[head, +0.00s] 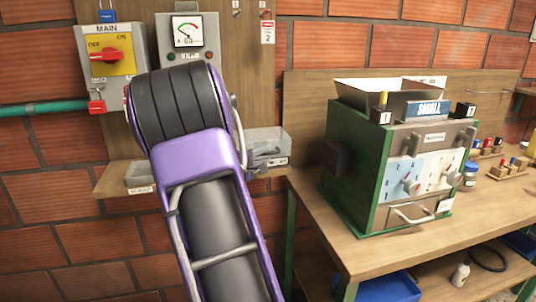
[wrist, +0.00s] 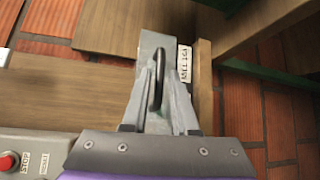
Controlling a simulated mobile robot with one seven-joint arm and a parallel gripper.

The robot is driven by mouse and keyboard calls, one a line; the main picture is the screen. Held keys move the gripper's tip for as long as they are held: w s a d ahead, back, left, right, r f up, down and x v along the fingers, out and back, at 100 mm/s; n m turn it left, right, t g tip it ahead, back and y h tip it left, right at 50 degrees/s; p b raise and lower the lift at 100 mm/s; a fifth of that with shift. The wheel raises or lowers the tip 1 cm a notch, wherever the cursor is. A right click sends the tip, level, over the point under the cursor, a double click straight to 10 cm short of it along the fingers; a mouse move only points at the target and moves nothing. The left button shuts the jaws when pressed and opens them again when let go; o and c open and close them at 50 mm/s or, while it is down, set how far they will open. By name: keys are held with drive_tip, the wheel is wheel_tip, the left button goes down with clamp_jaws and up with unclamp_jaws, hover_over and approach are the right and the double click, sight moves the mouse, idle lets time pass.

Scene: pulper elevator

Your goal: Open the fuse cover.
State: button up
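The fuse cover appears to be the grey box (head: 268,135) on the wooden shelf, just right of my arm in the head view. In the wrist view the grey cover (wrist: 154,42) lies ahead, with a dark loop handle (wrist: 157,80) standing out from it and a white label (wrist: 184,62) beside it. My gripper (wrist: 158,88) has one finger on each side of the handle. The fingers look apart, with a gap around the handle; contact is not clear. In the head view my gripper (head: 262,157) is small and partly hidden by my arm.
A main switch box (head: 110,55) and a meter box (head: 187,38) hang on the wooden board at upper left. A green machine (head: 358,160) stands on the workbench (head: 345,250) to the right. A panel with a red stop button (wrist: 8,161) is at lower left in the wrist view.

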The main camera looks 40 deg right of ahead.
drive_tip(key=shift+x, duration=1.4)
clamp_jaws()
idle(0.4)
